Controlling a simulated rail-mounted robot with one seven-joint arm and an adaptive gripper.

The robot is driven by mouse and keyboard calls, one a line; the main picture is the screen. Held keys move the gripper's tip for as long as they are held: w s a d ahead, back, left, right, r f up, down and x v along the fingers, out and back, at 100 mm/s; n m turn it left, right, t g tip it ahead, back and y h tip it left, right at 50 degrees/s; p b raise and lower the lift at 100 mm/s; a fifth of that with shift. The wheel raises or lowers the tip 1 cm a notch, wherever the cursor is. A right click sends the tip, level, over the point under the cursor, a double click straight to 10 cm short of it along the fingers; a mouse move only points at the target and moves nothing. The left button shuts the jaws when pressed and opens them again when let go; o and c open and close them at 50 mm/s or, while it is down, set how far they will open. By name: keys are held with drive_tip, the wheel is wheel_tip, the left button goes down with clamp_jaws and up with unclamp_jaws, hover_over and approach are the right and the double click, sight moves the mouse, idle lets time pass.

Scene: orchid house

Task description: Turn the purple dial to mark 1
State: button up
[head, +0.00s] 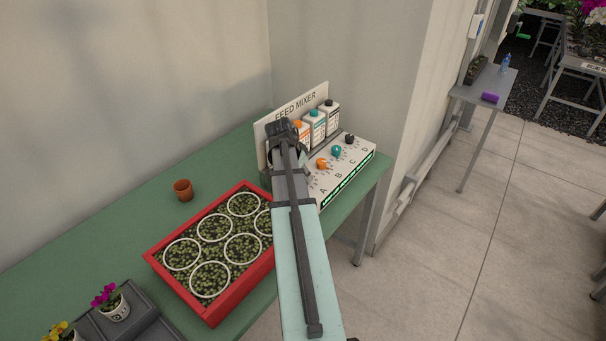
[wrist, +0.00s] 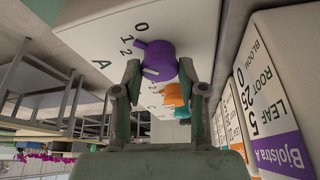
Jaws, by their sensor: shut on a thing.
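The purple dial (wrist: 160,60) sits on the white panel of the feed mixer (wrist: 85,30), beside the letter A. In the wrist view the numbers 0, 1 and 2 show to its left. A short purple tab on the dial points toward the 1 and 2 side; I cannot tell exactly which mark it meets. My gripper (wrist: 159,67) is shut on the dial, one finger on each side. In the head view my arm hides the purple dial and the fingertips.
Orange (head: 322,163), teal (head: 336,150) and black (head: 349,138) dials stand in a row beside it. Bottles (head: 315,126) stand close behind the dials. A red tray (head: 213,314) and a clay pot (head: 183,189) are on the green table (head: 110,218).

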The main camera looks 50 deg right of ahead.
drive_tip(key=o, duration=1.1)
drive_tip(key=shift+f, duration=0.1)
drive_tip(key=v, duration=1.2)
drive_tip(key=shift+s, duration=0.1)
drive_tip(key=x, duration=1.1)
drive_tip(key=shift+d+f, duration=0.25)
drive_tip(key=shift+f, duration=0.1)
drive_tip(key=shift+r, duration=0.1)
